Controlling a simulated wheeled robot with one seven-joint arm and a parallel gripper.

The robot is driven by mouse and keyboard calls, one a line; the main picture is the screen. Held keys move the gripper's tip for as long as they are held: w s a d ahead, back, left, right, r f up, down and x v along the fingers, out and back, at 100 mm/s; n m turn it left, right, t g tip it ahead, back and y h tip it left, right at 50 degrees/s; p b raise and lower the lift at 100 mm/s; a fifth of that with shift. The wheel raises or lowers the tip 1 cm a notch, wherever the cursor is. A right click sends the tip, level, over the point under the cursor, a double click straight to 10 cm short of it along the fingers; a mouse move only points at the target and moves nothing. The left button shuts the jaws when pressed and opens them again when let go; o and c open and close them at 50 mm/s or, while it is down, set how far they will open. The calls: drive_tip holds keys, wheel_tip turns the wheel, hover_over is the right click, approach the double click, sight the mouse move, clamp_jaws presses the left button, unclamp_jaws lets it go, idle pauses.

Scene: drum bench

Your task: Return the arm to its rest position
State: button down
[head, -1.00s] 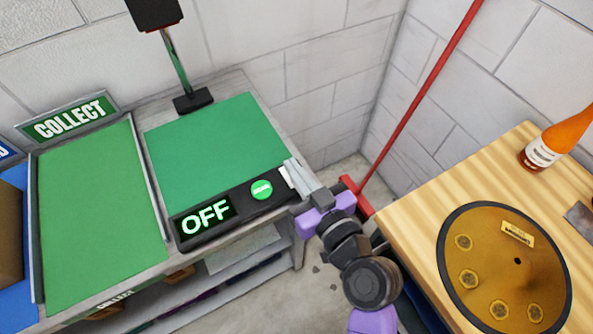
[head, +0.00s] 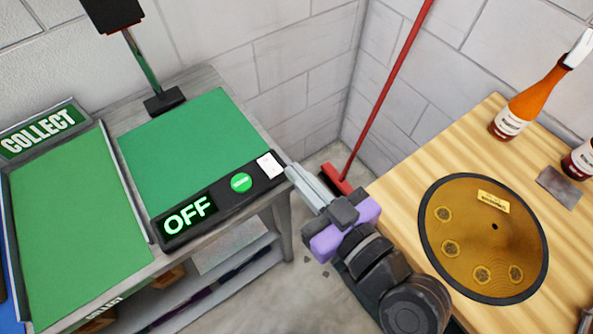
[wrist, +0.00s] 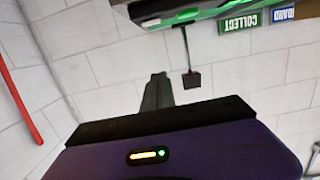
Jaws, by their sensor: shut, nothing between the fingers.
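My gripper (head: 312,187) is shut and empty in the head view, its grey fingers pointing up and left. It is at the right end of the scale's black front panel (head: 219,202), close to a white switch (head: 270,165); I cannot tell whether the fingertips touch anything. The panel reads OFF and has a round green button (head: 241,182). In the wrist view, my gripper (wrist: 157,88) appears as dark shut fingers against the white wall.
A green COLLECT tray (head: 75,235) lies left of the green pad (head: 190,150). At right, a wooden table (head: 395,215) holds a golden drum disc (head: 500,240) and an orange bottle (head: 530,103). A red broom (head: 390,90) leans in the corner.

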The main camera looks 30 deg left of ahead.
idle(0.4)
drive_tip(key=w+d+r+m+t+h, duration=0.1)
drive_tip(key=w+d+r+m+t, duration=0.1)
drive_tip(key=w+d+m+t, duration=0.2)
drive_tip(key=s+d+f+m+t+h, duration=0.1)
drive_tip(key=d+f+m+t+h, duration=0.15)
drive_tip(key=d, duration=0.55)
drive_tip(key=s+d+f+m+t+h, duration=0.1)
drive_tip(key=s+d+m+t+h, duration=0.2)
drive_tip(key=d, duration=0.4)
drive_tip(key=s+d+f+m+h, duration=0.2)
drive_tip(key=s+d+h, duration=0.2)
drive_tip(key=s+d, duration=0.3)
drive_tip(key=s+d+f+m+g+h, duration=0.1)
drive_tip(key=s+d+f+m+h, duration=0.1)
drive_tip(key=s+d+h, duration=0.2)
drive_tip(key=s+d, duration=0.3)
drive_tip(key=s, duration=0.5)
drive_tip(key=shift+s+d+h, duration=0.2)
drive_tip(key=shift+d+h, duration=0.15)
drive_tip(key=shift+d, duration=0.05)
